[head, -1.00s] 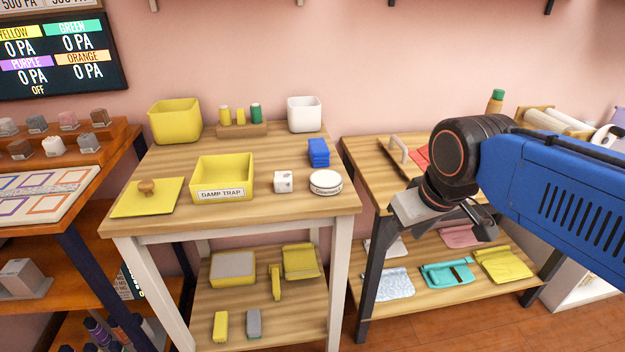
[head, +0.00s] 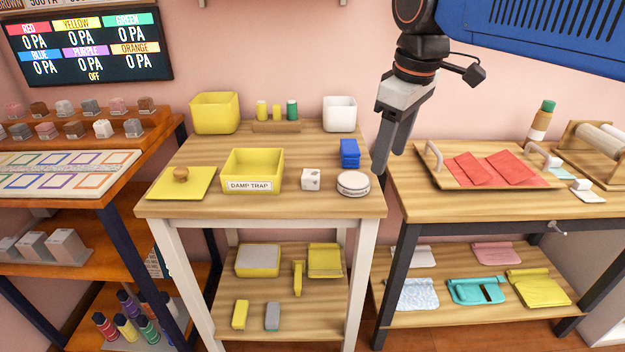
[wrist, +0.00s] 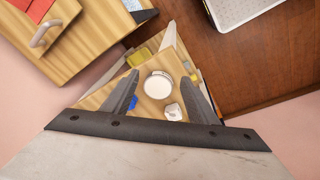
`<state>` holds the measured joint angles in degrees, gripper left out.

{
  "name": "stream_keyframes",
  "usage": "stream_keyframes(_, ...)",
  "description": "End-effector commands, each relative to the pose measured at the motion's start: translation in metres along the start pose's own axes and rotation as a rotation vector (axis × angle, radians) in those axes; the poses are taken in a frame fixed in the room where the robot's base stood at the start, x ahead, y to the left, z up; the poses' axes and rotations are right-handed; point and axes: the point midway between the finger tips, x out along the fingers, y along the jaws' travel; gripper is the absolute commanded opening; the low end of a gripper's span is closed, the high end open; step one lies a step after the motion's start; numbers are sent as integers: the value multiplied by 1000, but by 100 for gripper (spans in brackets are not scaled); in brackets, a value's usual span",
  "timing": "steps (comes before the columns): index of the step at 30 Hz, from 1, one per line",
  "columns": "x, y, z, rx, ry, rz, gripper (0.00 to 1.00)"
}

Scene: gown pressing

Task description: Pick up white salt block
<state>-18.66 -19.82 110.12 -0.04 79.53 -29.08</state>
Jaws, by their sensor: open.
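The white salt block (head: 311,179) is a small white cube with dark marks, standing on the wooden table between the yellow damp trap box (head: 252,172) and a round white-lidded tin (head: 353,183). My gripper (head: 388,160) is open and empty, pointing down above the table's right edge, to the right of the block and tin. In the wrist view the block (wrist: 172,111) shows below the tin (wrist: 158,85), near the right finger of my gripper (wrist: 158,95). The block is apart from both fingers.
A blue stack (head: 350,153) stands behind the tin, near my gripper. A white bin (head: 340,114) and yellow bin (head: 214,112) stand at the back. A tray with red cloths (head: 480,168) is on the right table.

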Motion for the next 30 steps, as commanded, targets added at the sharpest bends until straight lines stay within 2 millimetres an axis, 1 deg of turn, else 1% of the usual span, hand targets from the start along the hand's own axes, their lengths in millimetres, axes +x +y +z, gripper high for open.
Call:
stream_keyframes(1, -6, -1, -17, -52, -11, -11, 53)
stream_keyframes(5, -23, -6, -56, -191, -39, -39, 53)
stream_keyframes(9, -38, -16, -97, -340, -70, -71, 53)
stream_keyframes(12, -48, -25, -124, -439, -88, -92, 53)
stream_keyframes(15, -54, -34, -145, -520, -104, -110, 53)
stream_keyframes(19, -60, -42, -162, -590, -117, -125, 53)
stream_keyframes(23, -60, -45, -168, -620, -123, -133, 53)
stream_keyframes(26, -52, -46, -168, -623, -124, -133, 53)
stream_keyframes(30, -30, -48, -163, -622, -126, -135, 53)
